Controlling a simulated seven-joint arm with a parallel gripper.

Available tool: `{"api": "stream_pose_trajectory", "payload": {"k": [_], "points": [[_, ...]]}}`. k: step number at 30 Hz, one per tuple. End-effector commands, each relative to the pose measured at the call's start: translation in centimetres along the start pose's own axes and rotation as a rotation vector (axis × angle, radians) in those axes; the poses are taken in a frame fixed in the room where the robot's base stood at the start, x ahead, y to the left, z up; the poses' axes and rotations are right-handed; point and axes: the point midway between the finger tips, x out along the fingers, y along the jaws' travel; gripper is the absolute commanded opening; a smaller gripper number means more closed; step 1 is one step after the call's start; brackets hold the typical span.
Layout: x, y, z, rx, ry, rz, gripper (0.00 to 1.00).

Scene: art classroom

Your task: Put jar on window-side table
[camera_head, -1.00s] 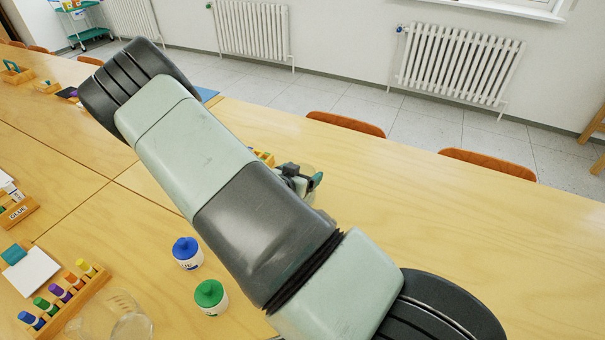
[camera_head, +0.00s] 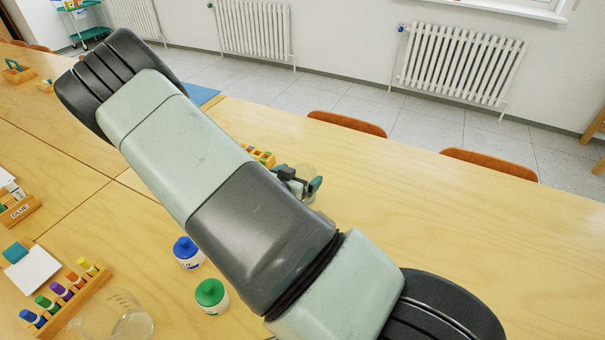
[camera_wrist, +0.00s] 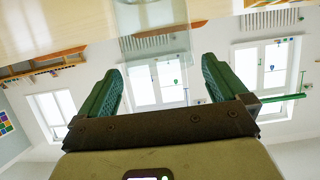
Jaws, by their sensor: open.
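A clear glass jar (camera_head: 308,172) stands on the window-side table (camera_head: 440,220), partly hidden by my gripper (camera_head: 301,184). In the wrist view, which is upside down, the see-through jar (camera_wrist: 155,42) shows at the top centre, beyond my fingertips and roughly in line with the gap between them. My gripper (camera_wrist: 162,68) is open, its two green fingers apart with nothing held between them. My arm hides part of the tables in the head view.
A wooden holder (camera_head: 263,157) stands just left of the jar. Blue-capped (camera_head: 187,252) and green-capped (camera_head: 211,295) bottles, a glass beaker (camera_head: 122,318) and a marker rack (camera_head: 68,292) are on the nearer table. The window-side table's right part is clear; orange chairs (camera_head: 347,123) line its far edge.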

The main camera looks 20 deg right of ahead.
Motion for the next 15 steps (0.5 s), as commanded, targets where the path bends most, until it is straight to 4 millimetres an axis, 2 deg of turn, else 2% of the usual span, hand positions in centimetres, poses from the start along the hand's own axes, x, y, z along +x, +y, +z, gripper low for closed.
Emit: {"api": "stream_pose_trajectory", "payload": {"k": [1,6,10,15], "points": [[-1.3,-0.2,0.0,0.000,-0.001,-0.004,1.00],[-5.0,-0.1,0.0,-0.001,-0.001,-0.003,1.00],[-7.2,-0.1,0.0,-0.001,0.000,-0.003,1.00],[-8.8,-0.1,0.0,0.001,-0.002,-0.002,1.00]]}}
